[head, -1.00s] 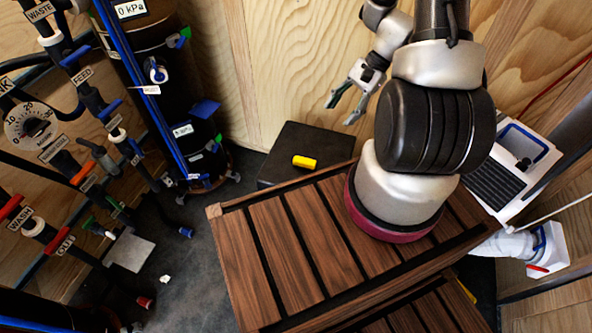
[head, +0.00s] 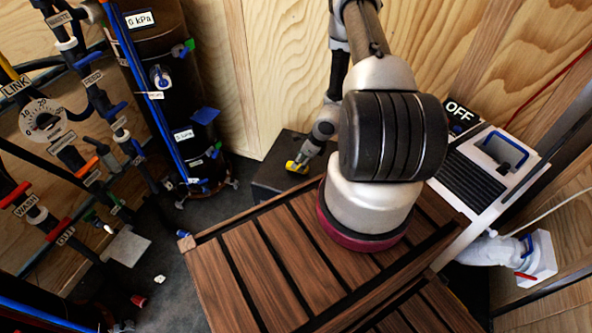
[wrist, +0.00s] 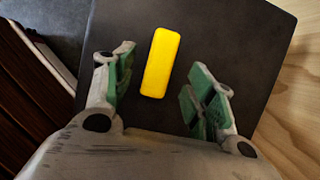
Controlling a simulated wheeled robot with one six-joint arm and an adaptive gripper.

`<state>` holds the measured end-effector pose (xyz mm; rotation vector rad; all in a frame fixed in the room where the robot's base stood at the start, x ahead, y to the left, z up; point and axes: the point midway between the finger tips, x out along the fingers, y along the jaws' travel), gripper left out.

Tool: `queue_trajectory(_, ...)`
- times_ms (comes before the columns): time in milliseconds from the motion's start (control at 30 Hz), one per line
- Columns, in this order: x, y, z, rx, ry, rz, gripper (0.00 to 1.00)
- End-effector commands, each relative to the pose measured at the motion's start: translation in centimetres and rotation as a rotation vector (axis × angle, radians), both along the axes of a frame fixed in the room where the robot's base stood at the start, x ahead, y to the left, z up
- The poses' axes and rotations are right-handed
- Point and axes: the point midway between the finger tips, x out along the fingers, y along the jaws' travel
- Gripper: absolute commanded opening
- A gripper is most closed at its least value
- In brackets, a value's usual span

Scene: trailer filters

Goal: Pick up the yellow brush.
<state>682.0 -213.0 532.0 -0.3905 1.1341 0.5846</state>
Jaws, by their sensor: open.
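The yellow brush (wrist: 161,63) shows as a small yellow block on top of a black box (wrist: 250,30). In the head view the brush (head: 296,167) is at the box's left part, partly hidden by my gripper (head: 306,160). In the wrist view my gripper (wrist: 161,95) is open, with a green-padded finger on each side. The brush lies between the fingers' lines and extends beyond the tips, with a gap on both sides. I cannot tell the height left between the fingers and the box top.
A slatted wooden deck (head: 226,285) lies in front of the black box. A dark tank (head: 165,60) and valve pipes stand at left. A plywood wall (head: 245,70) rises behind the box. A white unit (head: 490,175) stands at right.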

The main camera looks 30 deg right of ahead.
Motion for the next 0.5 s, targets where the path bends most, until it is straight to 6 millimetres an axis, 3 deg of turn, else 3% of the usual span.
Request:
queue_trajectory(300,1.3,1.1,-4.2,0.0,0.0,0.002,0.55)
queue_trajectory(500,1.5,1.2,-4.6,0.0,-0.001,0.002,0.55)
